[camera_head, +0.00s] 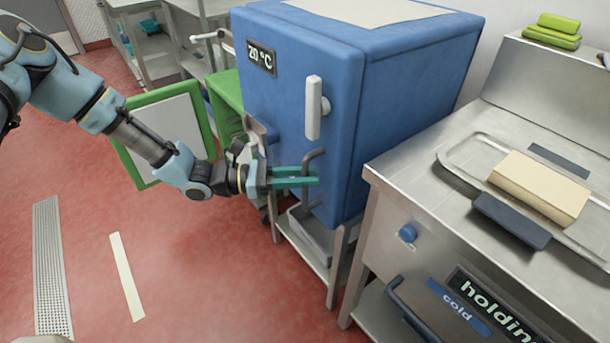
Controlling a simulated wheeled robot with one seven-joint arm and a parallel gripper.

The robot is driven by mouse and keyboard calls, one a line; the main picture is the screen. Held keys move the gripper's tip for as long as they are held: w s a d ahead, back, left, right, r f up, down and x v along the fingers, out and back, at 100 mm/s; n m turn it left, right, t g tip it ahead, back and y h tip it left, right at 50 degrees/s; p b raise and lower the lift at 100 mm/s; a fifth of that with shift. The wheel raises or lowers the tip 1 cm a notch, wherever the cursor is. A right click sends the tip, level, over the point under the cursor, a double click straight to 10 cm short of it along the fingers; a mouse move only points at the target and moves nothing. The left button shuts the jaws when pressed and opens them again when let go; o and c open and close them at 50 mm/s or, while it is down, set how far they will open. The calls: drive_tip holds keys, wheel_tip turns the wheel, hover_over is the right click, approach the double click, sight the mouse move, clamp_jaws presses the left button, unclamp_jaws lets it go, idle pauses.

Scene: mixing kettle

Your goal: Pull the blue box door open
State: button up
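The blue box (400,95) stands on a metal stand, with a "20 °C" label (261,57) on its front. Its front looks closed, with no gap that I can make out. A white upright latch bar (313,107) is on the front's upper right. Below it is a dark curved handle (313,155). My gripper (306,176) reaches in from the left, its teal fingers level with the handle's lower part. The fingers overlap the handle in the picture. I cannot tell whether they grip it or are still apart.
A steel counter (400,190) stands close on the right, bearing a tray (472,148) with a cream block (540,187). A green cabinet (228,98) with an open green-framed door (165,130) is on the left. Red floor (200,270) is clear in front.

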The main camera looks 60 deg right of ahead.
clamp_jaws()
idle(1.0)
